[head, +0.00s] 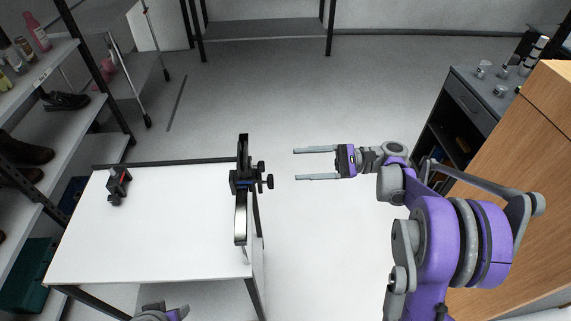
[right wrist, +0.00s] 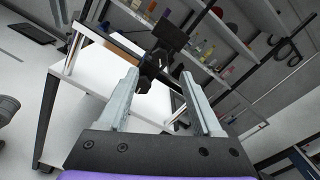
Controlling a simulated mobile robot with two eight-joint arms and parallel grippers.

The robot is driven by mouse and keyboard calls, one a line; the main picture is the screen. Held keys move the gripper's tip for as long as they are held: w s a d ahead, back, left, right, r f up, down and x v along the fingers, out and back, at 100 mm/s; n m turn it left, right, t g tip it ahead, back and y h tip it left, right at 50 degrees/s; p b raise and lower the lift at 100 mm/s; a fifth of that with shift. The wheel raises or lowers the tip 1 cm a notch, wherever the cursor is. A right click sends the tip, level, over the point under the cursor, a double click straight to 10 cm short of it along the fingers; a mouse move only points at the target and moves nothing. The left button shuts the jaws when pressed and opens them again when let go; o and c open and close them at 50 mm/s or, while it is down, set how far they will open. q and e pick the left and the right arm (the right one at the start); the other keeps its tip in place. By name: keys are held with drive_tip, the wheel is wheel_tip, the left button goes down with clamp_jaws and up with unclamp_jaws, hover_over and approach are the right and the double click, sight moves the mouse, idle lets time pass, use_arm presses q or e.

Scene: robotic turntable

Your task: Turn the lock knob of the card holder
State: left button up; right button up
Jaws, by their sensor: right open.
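The card holder (head: 239,182) is a black upright piece with a silver bar, at the right edge of the white table. Its black knobs (head: 264,181) stick out to the right, toward my right gripper (head: 296,164). That gripper is open and empty, a short gap to the right of the knobs and apart from them. In the right wrist view the dark card holder (right wrist: 150,70) shows beyond and between the open fingers (right wrist: 159,75). I cannot tell which knob is the lock knob. My left gripper's fingers are out of view.
The white table (head: 150,240) also bears a small black and red device (head: 118,186) at its back left. A shoe shelf (head: 45,60) stands at the left. A dark cabinet (head: 468,105) and a wooden panel (head: 525,150) stand at the right. The floor behind the table is clear.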

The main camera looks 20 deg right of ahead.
sight(259, 167)
drive_tip(key=shift+v, duration=1.05)
drive_tip(key=a+m+p, duration=0.1)
drive_tip(key=a, duration=0.2)
drive_tip(key=w+a+m+p, duration=0.1)
drive_tip(key=a+m, duration=0.1)
drive_tip(key=a, duration=0.2)
drive_tip(key=w+a+m+p, duration=0.1)
drive_tip(key=a+p, duration=0.1)
drive_tip(key=a, duration=0.1)
drive_tip(key=shift+w+a+f+m, duration=0.1)
drive_tip(key=shift+a+m, duration=0.1)
drive_tip(key=shift+m, duration=0.1)
clamp_jaws()
